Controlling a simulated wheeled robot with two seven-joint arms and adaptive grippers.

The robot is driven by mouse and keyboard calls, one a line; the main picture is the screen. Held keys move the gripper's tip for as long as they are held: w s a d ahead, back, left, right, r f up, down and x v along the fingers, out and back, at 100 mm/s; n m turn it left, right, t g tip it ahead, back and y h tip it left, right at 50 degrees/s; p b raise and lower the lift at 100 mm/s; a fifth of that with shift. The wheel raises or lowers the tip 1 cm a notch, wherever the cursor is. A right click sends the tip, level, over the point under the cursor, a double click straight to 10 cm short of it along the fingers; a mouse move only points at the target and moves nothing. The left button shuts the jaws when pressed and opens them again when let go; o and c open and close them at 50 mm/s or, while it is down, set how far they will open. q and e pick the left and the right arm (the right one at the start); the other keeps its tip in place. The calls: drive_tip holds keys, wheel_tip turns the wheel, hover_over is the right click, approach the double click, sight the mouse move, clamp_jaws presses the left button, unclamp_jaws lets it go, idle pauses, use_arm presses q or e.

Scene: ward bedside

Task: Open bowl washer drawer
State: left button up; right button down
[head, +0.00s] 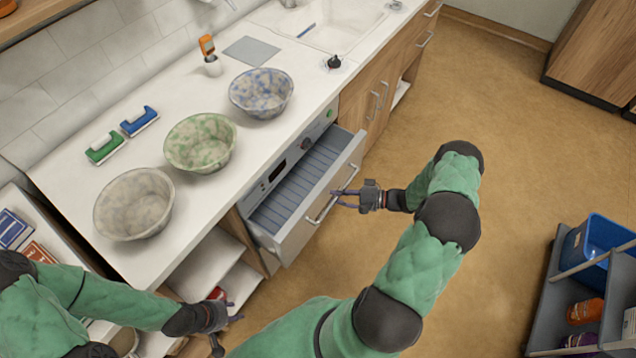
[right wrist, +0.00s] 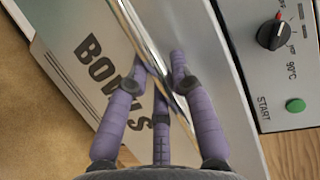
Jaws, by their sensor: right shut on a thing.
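The bowl washer drawer (head: 298,236) stands pulled out from under the counter, with its blue-grey ribbed inside showing. In the right wrist view its front (right wrist: 80,65) carries the word BOWLS. My right gripper (head: 340,196) is at the drawer's bar handle (head: 322,211), its purple fingers (right wrist: 165,75) shut around the bar, which also shows in the right wrist view (right wrist: 140,35). The washer's control panel (head: 284,163) has a dark knob (right wrist: 271,34) and a green START button (right wrist: 295,105). My left gripper (head: 230,325) is open and empty, low by the shelves.
A grey-beige bowl (head: 134,204), a green-mottled bowl (head: 200,143) and a blue-mottled bowl (head: 261,93) stand on the white counter (head: 75,195). A grey trolley with a blue bin (head: 597,245) stands at the right. The floor before the drawer is clear.

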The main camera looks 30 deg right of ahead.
drive_tip(key=s+d, duration=0.4)
drive_tip(key=s, duration=0.5)
drive_tip(key=s+d+b, duration=0.1)
drive_tip(key=s+d, duration=0.3)
drive_tip(key=s, duration=0.6)
drive_tip(key=shift+s, duration=0.2)
drive_tip(key=c, duration=1)
unclamp_jaws()
drive_tip(key=shift+c, duration=0.2)
drive_tip(key=shift+d, duration=0.1)
drive_tip(key=v, duration=1.1)
drive_tip(key=shift+s+d+r, duration=0.15)
drive_tip(key=shift+s+d, duration=0.1)
